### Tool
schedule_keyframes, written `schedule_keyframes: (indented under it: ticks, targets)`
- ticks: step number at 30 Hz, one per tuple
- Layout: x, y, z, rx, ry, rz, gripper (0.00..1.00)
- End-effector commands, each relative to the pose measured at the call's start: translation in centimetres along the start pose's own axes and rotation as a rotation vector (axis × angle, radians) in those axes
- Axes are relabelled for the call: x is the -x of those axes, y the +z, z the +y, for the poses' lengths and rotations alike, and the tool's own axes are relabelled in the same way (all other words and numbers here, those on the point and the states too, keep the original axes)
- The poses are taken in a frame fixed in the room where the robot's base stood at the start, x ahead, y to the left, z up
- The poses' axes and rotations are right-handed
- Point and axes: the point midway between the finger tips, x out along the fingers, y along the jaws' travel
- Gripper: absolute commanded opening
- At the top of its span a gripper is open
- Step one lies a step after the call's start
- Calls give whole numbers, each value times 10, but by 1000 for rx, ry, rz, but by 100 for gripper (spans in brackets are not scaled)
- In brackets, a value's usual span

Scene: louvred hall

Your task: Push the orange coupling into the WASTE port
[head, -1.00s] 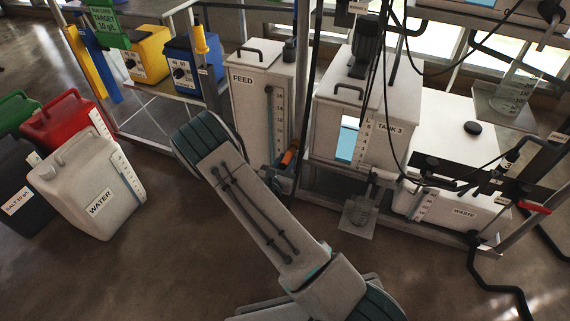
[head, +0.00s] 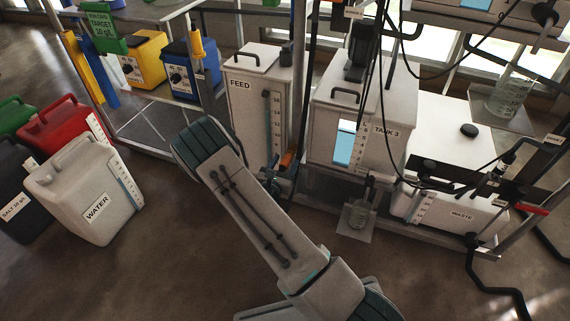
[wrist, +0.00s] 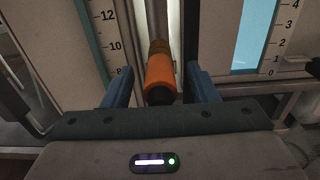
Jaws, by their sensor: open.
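The orange coupling (wrist: 160,76) is near the centre of the wrist view, dark end toward me, with a brown section behind it. It lies between the blue fingers of my gripper (wrist: 159,88), which is open with a gap visible on each side.
The FEED tank (head: 249,116) and TANK 3 (head: 390,152) flank the coupling. A beaker (head: 359,213) stands before TANK 3. Hoses and cables hang above the WASTE tank. The WATER jug (head: 74,190) is at left. Front floor is open.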

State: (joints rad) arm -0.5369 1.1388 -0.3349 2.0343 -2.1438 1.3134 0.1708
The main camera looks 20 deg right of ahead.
Motion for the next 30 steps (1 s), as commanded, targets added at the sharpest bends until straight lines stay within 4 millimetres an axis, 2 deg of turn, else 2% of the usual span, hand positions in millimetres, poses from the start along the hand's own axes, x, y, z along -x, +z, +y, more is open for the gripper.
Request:
schedule_keyframes:
  ticks: [18, 30]
  targets:
    - [65, 0, 0, 1, 1, 0, 53]
    - [70, 0, 0, 0, 0, 0, 53]
